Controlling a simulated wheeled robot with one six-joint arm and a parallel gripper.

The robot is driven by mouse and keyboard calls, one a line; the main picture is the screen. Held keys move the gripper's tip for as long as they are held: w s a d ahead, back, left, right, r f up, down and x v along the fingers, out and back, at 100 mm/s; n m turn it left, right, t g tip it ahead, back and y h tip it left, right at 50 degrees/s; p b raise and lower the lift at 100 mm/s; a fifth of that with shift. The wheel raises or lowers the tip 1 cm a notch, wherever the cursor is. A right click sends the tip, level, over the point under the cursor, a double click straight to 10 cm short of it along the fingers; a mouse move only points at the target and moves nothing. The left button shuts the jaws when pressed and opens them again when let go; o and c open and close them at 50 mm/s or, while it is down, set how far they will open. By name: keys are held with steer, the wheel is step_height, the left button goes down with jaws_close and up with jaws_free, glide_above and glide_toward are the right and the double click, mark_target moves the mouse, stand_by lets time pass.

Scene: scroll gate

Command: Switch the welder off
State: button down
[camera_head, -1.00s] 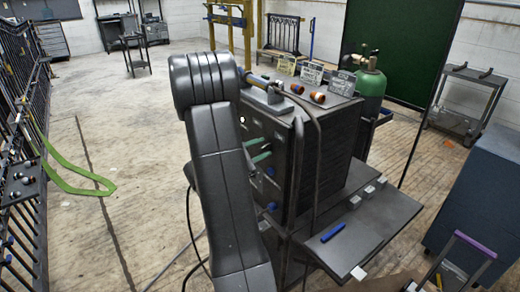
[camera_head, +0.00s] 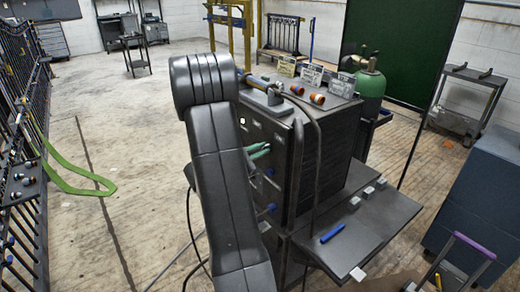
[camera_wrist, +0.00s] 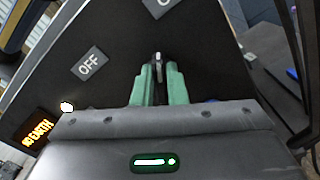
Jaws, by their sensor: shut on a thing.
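The welder (camera_head: 325,160) is a dark box on a cart in the middle of the head view. My gripper (camera_head: 258,151) has green fingers at its front panel, partly hidden by my own arm. In the wrist view my gripper (camera_wrist: 157,75) is shut on a small grey switch lever (camera_wrist: 158,62) that stands out from the dark panel (camera_wrist: 120,65). A lit orange display (camera_wrist: 37,132) shows at lower left.
A green gas cylinder (camera_head: 371,85) stands behind the welder. A side shelf (camera_head: 365,232) with a blue marker (camera_head: 332,233) sticks out to the right. A blue cabinet (camera_head: 480,190) is at far right. The floor (camera_head: 130,170) to the left is mostly clear, with a green strip on it.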

steer(key=n+p, duration=0.2)
steer(key=n, duration=0.1)
steer(key=shift+w+r, duration=0.1)
steer(key=shift+r, duration=0.1)
steer(key=shift+w+a+f+n+p, duration=0.1)
steer(key=shift+n+p, duration=1.15)
steer(key=shift+n, duration=0.65)
steer(key=shift+w+a+f+n+p, duration=0.1)
steer(key=shift+n+p, duration=1.2)
steer(key=shift+n, duration=0.6)
steer(key=shift+w+a+n+p, duration=0.1)
steer(key=shift+n+p, duration=1.15)
steer(key=shift+n, duration=0.65)
steer(key=shift+f, duration=0.1)
steer(key=c, duration=1.5)
jaws_free()
steer(key=shift+o, duration=0.2)
steer(key=shift+a, duration=0.1)
steer(key=b+v, duration=0.1)
steer(key=v, duration=1.2)
steer(key=shift+s+a, duration=0.25)
